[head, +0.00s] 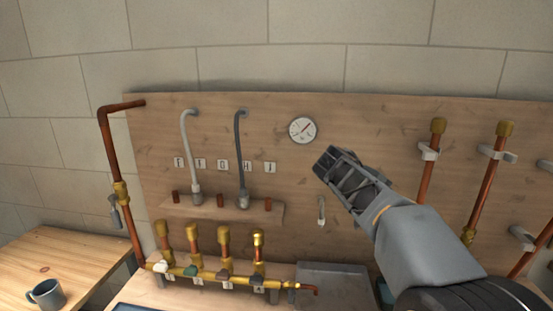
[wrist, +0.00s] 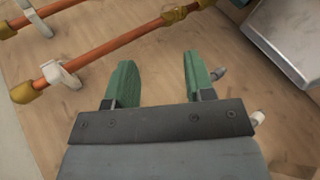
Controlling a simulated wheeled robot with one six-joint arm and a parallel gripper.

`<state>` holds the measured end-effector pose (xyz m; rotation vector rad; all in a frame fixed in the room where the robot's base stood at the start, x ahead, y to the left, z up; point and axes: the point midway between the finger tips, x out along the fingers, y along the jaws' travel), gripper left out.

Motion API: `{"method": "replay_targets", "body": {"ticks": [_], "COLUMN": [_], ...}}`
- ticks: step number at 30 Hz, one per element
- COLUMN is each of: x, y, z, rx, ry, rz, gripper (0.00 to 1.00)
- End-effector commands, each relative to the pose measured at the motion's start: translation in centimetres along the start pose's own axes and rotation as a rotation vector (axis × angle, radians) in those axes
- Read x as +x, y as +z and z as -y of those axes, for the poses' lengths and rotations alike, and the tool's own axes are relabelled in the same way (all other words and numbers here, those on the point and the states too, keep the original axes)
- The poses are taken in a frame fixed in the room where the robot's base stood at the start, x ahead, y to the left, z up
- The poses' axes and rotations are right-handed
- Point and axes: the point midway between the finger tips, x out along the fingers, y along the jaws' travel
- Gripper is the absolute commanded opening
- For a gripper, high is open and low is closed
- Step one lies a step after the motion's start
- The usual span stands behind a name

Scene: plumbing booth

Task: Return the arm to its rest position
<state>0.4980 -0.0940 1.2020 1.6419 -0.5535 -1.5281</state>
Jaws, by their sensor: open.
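My gripper (head: 328,164) is in front of the wooden board (head: 270,102), below and to the right of the round gauge, in the head view. Its jaws look dark there, and their gap is hard to make out. In the wrist view my gripper (wrist: 158,72) shows two green fingers standing well apart, with only bare board visible between them. It holds nothing. My grey arm reaches up from the lower right of the head view.
Copper pipes with brass ends (head: 487,175) run along the board's right side. A brass manifold (head: 215,275) with several valves lies below two hoses at left. A grey metal box (head: 335,280) sits below my gripper. A mug (head: 46,293) stands on the left table.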

Motion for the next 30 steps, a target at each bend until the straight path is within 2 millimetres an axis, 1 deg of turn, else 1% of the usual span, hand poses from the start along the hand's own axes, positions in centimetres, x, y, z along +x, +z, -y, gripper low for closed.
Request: {"method": "replay_targets", "body": {"ticks": [1, 2, 3, 5, 6, 9, 12, 15, 18, 21, 24, 30], "x": [0.2, 0.4, 0.5, 0.6, 0.6, 0.4, 0.2, 0.1, 0.0, -0.1, -0.1, -0.1], "y": [2.0, 2.9, 4.2, 6.2, 7.4, 10.1, 12.2, 13.7, 14.6, 15.1, 15.3, 15.3], "z": [1.9, 3.4, 5.3, 8.3, 10.1, 14.5, 18.0, 20.6, 22.3, 23.2, 23.6, 23.6], "rx": [0.011, 0.019, 0.035, 0.068, 0.095, 0.17, 0.25, 0.317, 0.366, 0.395, 0.406, 0.407], "ry": [-0.091, -0.15, -0.227, -0.339, -0.408, -0.562, -0.684, -0.771, -0.827, -0.858, -0.869, -0.871], "rz": [-0.036, -0.058, -0.085, -0.122, -0.144, -0.184, -0.208, -0.222, -0.229, -0.231, -0.232, -0.231], "gripper": [0.49, 0.49, 0.49, 0.49, 0.49, 0.49, 0.49, 0.49, 0.49, 0.49, 0.49, 0.49]}}
